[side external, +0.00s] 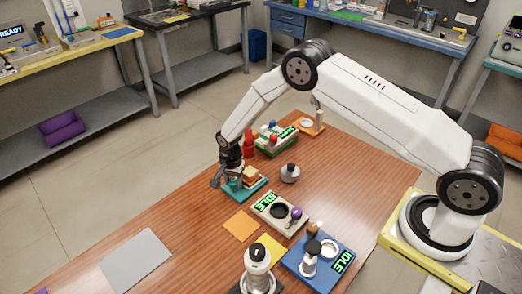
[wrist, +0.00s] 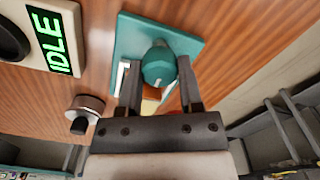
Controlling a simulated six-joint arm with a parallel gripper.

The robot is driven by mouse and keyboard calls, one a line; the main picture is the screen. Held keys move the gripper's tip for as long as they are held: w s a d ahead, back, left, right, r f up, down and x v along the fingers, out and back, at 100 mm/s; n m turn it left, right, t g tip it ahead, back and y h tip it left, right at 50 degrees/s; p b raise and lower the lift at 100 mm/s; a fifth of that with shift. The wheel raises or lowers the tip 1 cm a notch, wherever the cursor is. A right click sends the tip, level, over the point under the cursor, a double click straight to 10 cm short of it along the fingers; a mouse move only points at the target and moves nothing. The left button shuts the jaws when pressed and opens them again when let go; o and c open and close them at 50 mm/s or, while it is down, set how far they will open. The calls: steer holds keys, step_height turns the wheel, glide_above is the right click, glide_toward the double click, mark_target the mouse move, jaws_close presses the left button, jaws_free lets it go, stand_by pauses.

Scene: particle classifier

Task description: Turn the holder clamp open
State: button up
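The holder is a teal base plate (side external: 258,189) with a tan block (side external: 250,173) on it, and the plate also shows in the wrist view (wrist: 130,30). A rounded teal knob (wrist: 158,66), which looks like the holder clamp, stands on the plate. My gripper (wrist: 158,70) is over the holder with its two fingers apart, one on each side of the knob. Small gaps seem to show beside the knob, so the fingers do not look shut on it. In the side view my gripper (side external: 217,181) is at the plate's left edge. The tan block is mostly hidden in the wrist view.
A grey round flask (side external: 290,173) with a dark cap stands right of the holder. A green-and-white box (side external: 277,140) and a red bottle (side external: 249,143) are behind it. A device reading IDLE (side external: 279,214) and an orange mat (side external: 241,225) lie in front.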

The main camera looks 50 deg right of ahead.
jaws_close()
steer(key=shift+n, duration=0.4)
steer(key=n, duration=0.7)
steer(key=shift+w+n, duration=0.1)
steer(key=shift+n, duration=0.3)
steer(key=n, duration=0.4)
steer(key=shift+n, duration=0.3)
steer(key=n, duration=0.4)
steer(key=shift+n, duration=0.4)
